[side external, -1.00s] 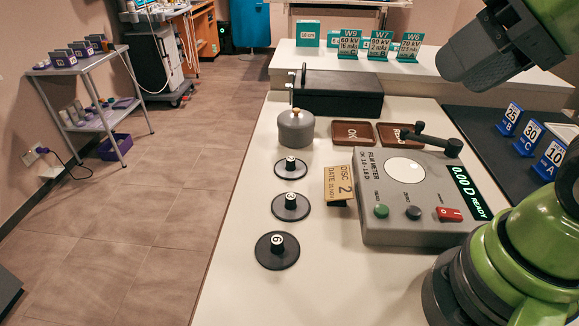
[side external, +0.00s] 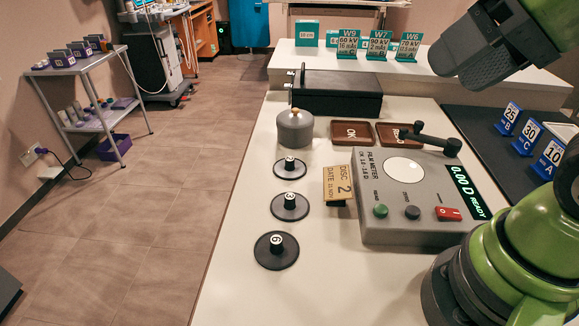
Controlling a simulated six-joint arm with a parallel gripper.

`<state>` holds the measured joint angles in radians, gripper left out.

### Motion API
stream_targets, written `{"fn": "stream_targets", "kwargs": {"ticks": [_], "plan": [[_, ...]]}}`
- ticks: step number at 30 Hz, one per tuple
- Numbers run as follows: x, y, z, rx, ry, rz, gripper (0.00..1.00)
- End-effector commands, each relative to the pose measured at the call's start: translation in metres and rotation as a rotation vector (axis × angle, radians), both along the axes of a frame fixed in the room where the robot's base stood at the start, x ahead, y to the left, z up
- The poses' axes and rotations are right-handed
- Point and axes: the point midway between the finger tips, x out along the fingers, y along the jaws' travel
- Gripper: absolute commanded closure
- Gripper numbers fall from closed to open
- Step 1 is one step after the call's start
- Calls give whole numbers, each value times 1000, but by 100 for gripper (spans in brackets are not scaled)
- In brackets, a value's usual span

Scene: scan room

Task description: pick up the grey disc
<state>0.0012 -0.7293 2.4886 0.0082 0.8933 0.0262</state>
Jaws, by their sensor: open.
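Three dark round discs with numbered knobs lie in a row on the white bench: the far one (side external: 281,173), the middle one marked 3 (side external: 279,211) and the near one marked 6 (side external: 266,258). The far one's number is too small to read surely. All look dark grey to black, so I cannot tell which is the grey disc. My gripper (side external: 458,70) is open and empty at the upper right, high above the bench and well away from the discs.
The film meter (side external: 395,237) with its raised black lever stands right of the discs. Behind are a grey lidded pot (side external: 295,130), two brown trays (side external: 347,134) and a black case (side external: 337,94). The bench in front of the near disc is clear.

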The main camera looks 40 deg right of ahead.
Motion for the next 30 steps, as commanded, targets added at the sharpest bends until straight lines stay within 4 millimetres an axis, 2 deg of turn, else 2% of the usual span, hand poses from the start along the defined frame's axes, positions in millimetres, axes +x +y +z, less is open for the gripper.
{"fn": "stream_targets", "kwargs": {"ticks": [4,8,14,17,21,24,27,30], "plan": [[28,1,3,124,66,-157,48],[73,0,-1,308,158,-410,48],[147,-6,-31,591,299,-856,48],[180,-12,-57,721,362,-1093,48],[220,-21,-106,887,435,-1434,48],[240,-29,-143,985,469,-1660,48],[252,-35,-175,1059,489,-1842,48],[258,-39,-196,1108,495,-1963,48]]}}
